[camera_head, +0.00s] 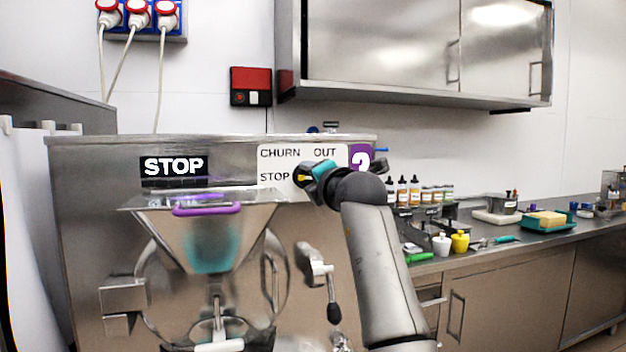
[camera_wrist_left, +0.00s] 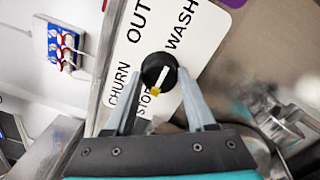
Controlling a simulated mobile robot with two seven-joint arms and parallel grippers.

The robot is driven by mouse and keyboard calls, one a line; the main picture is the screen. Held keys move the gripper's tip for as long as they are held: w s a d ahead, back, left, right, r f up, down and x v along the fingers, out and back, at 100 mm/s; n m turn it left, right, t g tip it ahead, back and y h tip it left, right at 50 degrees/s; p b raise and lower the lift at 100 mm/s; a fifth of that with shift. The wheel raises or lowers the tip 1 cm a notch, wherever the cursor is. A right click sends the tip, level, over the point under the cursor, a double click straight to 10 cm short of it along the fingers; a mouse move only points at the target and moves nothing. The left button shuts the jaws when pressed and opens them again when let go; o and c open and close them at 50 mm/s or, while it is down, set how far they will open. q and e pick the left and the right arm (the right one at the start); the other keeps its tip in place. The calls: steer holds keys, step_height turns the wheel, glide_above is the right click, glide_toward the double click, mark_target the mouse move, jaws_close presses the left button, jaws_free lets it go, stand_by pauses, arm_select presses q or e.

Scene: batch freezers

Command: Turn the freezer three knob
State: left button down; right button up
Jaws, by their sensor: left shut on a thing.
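The freezer three knob (camera_wrist_left: 159,71) is round and black, with a white pointer bar and a yellow tip, on a white label plate (camera_wrist_left: 207,32). In the left wrist view the yellow tip points toward the word STOP; CHURN, OUT and WASH are printed around it. My left gripper (camera_wrist_left: 160,78) is shut on the knob, one finger on each side. In the head view my left gripper (camera_head: 306,176) is at the label plate (camera_head: 280,153) and largely covers the knob and part of the lettering. A purple number sign (camera_head: 361,156) is partly hidden. My right gripper is not in view.
The steel freezer (camera_head: 90,230) has a hopper with a purple handle (camera_head: 207,209) and a black-tipped lever (camera_head: 333,312) below my gripper. A counter (camera_head: 540,240) with bottles, cups and a teal tray (camera_head: 548,225) runs along the right. A wall cabinet (camera_head: 400,45) hangs above.

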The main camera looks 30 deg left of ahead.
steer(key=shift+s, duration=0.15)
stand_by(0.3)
arm_select(q)
steer(key=shift+c, duration=1.2)
jaws_free()
